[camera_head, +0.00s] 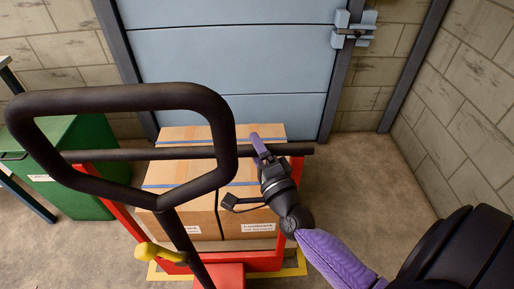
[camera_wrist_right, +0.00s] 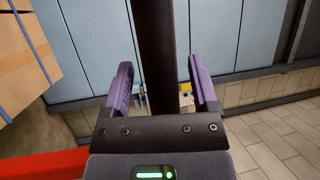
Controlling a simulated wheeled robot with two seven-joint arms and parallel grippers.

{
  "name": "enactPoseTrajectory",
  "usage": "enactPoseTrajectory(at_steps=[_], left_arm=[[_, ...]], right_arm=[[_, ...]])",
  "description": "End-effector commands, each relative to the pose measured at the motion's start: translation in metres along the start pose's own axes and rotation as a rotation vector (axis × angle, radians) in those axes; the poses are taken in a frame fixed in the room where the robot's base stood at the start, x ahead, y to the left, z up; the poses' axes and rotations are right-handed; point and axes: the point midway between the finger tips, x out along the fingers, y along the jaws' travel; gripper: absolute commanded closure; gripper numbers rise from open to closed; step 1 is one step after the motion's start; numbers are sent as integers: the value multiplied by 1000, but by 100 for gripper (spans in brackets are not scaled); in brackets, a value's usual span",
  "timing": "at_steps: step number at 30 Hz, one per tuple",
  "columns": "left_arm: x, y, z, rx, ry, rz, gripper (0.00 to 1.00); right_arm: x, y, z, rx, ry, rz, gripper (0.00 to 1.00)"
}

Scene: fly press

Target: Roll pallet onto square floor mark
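Cardboard boxes (camera_head: 205,215) with blue straps sit on a pale pallet (camera_head: 235,244), which rests in a red truck frame (camera_head: 297,172). A yellow floor mark (camera_head: 301,264) shows at the load's near corners; its far part is hidden. A black crossbar (camera_head: 110,155) runs across the truck behind a black loop handle (camera_head: 120,97). My right gripper (camera_head: 262,150) is at the crossbar's right part. In the right wrist view the bar (camera_wrist_right: 157,50) runs between its two purple fingers (camera_wrist_right: 160,90), with a gap showing beside it. My left gripper is not in view.
A green cabinet (camera_head: 85,150) stands at the left. A blue door (camera_head: 230,60) with a latch (camera_head: 353,32) closes the back. A block wall (camera_head: 465,110) bounds the right. Bare floor (camera_head: 370,175) lies right of the truck.

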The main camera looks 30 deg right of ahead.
Motion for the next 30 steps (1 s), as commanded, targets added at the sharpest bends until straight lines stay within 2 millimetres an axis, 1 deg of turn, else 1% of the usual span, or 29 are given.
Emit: enactPoseTrajectory(at_steps=[5, 8, 11, 15, 18, 21, 24, 30], left_arm=[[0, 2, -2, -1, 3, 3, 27], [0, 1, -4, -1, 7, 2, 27], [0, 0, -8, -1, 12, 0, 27], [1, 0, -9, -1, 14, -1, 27], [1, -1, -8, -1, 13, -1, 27], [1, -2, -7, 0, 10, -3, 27], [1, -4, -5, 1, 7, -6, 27], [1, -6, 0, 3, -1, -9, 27]], right_arm=[[0, 0, 0, -1, 1, -1, 24], [-7, 0, 0, -2, 0, 1, 24], [-26, 0, 0, -2, -1, 2, 24], [-61, 1, 0, -2, -2, 5, 24], [-82, 1, 0, -2, -2, 3, 24], [-95, 0, 0, -1, 0, 2, 24], [-100, 0, 0, 0, 0, 0, 24], [-100, 0, 0, 0, 0, -1, 24]])
